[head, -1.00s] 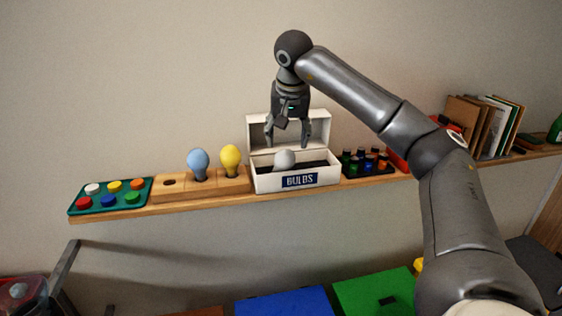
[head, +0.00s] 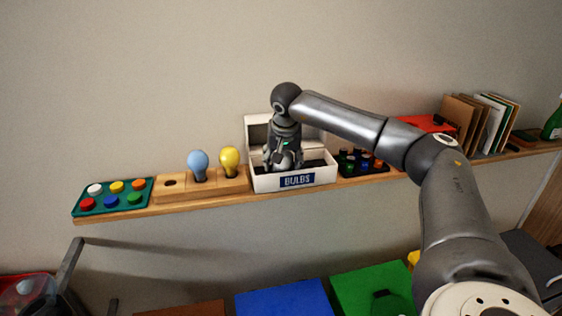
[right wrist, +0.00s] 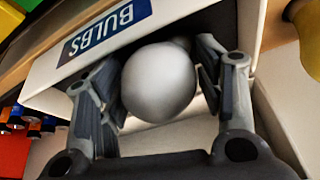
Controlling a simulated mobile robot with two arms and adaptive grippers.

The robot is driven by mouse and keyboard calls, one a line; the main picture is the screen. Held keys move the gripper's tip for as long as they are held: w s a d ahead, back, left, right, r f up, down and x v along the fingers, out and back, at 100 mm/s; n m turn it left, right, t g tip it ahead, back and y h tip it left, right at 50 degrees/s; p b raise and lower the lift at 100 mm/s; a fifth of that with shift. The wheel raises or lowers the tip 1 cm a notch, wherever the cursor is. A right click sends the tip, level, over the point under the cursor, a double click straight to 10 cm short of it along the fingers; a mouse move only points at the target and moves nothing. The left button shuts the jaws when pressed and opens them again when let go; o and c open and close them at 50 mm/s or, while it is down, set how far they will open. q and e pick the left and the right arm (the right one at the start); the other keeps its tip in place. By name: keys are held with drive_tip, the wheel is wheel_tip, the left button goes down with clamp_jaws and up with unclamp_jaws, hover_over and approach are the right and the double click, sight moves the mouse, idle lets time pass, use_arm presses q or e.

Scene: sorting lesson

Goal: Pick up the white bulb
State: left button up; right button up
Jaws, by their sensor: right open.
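The white bulb (head: 284,161) sits in the open white box labelled BULBS (head: 262,183) on the wall shelf. My right gripper (head: 284,163) reaches down into the box from above. In the right wrist view the round bulb (right wrist: 160,83) lies between the two fingers of my right gripper (right wrist: 160,92), which is open with a finger on each side of it. Whether the fingers touch the bulb I cannot tell. My left gripper is not in view.
On the shelf (head: 210,205), a wooden holder (head: 205,190) with a blue bulb (head: 198,163) and a yellow bulb (head: 230,159) stands left of the box. A dark tray of small bottles (head: 362,162) stands close on its right. The box's raised lid (head: 257,130) is behind my gripper.

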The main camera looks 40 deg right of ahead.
drive_tip(key=shift+c, duration=0.4)
drive_tip(key=c, duration=0.5)
drive_tip(key=shift+r, duration=0.2)
